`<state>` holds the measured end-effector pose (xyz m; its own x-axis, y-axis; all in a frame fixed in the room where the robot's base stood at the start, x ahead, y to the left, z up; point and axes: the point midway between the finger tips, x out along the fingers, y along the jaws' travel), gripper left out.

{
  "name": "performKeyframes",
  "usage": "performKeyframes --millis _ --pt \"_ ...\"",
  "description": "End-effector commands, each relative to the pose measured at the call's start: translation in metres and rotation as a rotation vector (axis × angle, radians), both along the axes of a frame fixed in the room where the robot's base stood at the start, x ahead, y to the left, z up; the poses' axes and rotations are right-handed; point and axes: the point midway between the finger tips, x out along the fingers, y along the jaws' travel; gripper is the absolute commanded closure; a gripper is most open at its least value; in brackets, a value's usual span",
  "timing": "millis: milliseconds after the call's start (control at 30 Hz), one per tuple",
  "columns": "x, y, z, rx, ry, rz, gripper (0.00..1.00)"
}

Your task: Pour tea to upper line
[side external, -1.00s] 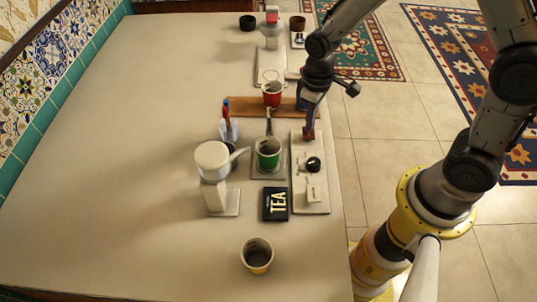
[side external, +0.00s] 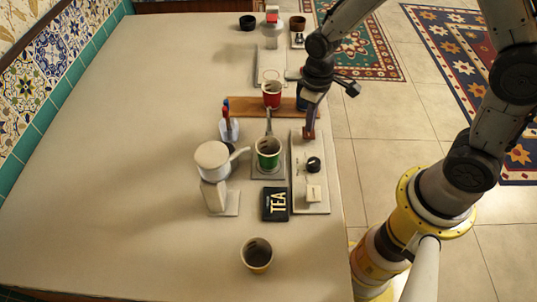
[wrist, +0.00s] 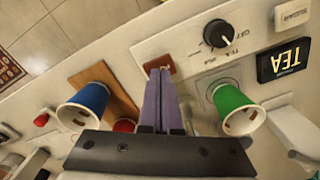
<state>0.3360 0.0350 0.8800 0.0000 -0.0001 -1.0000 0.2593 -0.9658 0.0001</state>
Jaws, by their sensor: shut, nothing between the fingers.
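My gripper (side external: 309,134) has purple fingers pressed together and hangs over the far end of the white control panel (side external: 297,203). In the wrist view the shut fingertips (wrist: 160,72) are at a red-brown square button (wrist: 152,66) on that panel; I cannot tell if they touch it. The black knob (side external: 314,164) is nearer the panel's middle. The green cup (side external: 268,160) stands on a small plate left of the panel; its fill level is unclear. A white pot (side external: 211,155) sits on a white stand, its spout toward the green cup.
A red cup (side external: 271,100) and a blue cup (wrist: 90,98) stand on a wooden board (side external: 240,113). A black TEA box (side external: 275,205) and a yellow-and-white cup (side external: 257,267) are nearer the front. A clear holder with red and blue sticks (side external: 228,130) stands behind. The table's left side is clear.

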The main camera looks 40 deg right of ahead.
Motion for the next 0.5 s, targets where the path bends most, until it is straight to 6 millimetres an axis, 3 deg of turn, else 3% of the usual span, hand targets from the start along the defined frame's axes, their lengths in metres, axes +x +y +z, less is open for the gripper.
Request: performKeyframes --millis 500 --pt "0.0 0.0 -0.012 0.0 0.001 0.0 1.0"
